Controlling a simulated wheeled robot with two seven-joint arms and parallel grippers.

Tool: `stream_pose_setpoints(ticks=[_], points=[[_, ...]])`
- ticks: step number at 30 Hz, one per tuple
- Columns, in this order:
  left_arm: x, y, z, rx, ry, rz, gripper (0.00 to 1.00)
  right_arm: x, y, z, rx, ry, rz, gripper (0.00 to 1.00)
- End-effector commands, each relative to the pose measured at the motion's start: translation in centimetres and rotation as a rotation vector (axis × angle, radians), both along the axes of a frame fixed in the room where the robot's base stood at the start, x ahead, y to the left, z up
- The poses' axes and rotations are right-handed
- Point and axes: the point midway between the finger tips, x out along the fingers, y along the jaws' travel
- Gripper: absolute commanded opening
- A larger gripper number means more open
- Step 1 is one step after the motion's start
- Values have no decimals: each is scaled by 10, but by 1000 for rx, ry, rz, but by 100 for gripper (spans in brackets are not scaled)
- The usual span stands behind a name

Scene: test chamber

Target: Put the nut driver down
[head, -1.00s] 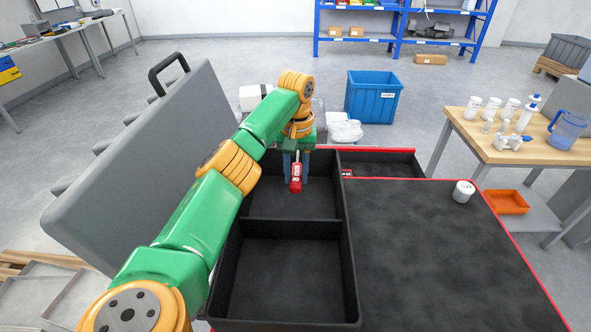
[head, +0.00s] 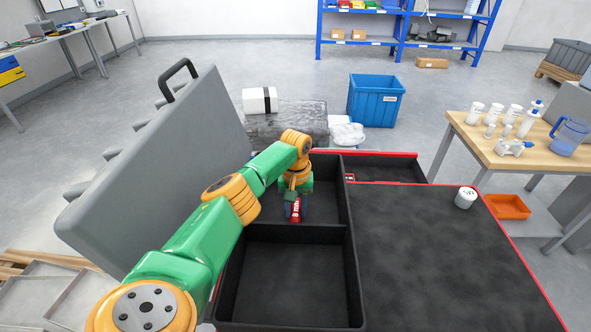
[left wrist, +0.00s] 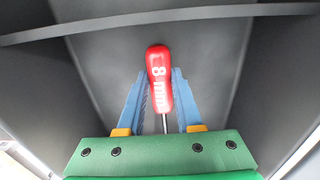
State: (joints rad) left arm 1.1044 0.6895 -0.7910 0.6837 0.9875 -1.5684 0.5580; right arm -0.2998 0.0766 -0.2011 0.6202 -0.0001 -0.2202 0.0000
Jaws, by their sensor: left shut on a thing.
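The nut driver (head: 296,211) has a red handle marked "8 mm" and a thin metal shaft. In the left wrist view the nut driver (left wrist: 159,68) points its handle away from my gripper, with the shaft toward the green palm. My left gripper (head: 294,207) is shut on it, with the blue fingers (left wrist: 160,88) on either side of the handle. They are low inside the far compartment of the black divided tray (head: 249,233). I cannot tell whether the handle touches the compartment floor. My right gripper is not in view.
The near compartment (head: 285,280) is empty. A wide dark surface (head: 430,250) lies to the right, bare except for a white cylinder (head: 465,198) at its far right. A raised grey lid (head: 165,165) stands along the left. A narrow black compartment (head: 385,169) is at the back.

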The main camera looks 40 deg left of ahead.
Motion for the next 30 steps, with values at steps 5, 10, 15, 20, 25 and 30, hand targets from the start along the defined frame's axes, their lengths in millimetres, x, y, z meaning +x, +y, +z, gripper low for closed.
stream_pose_setpoints(ticks=[5,10,15,20,25,30], points=[[0,0,-6,1,1,0,0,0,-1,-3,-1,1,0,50],[0,0,-6,1,1,0,58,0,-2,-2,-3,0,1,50],[0,0,-5,1,1,0,64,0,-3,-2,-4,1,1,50],[0,0,-3,1,1,0,64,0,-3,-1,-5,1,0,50],[2,0,31,-1,-6,-1,64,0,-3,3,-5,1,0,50],[2,-1,80,-1,-6,0,64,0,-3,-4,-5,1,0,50]])
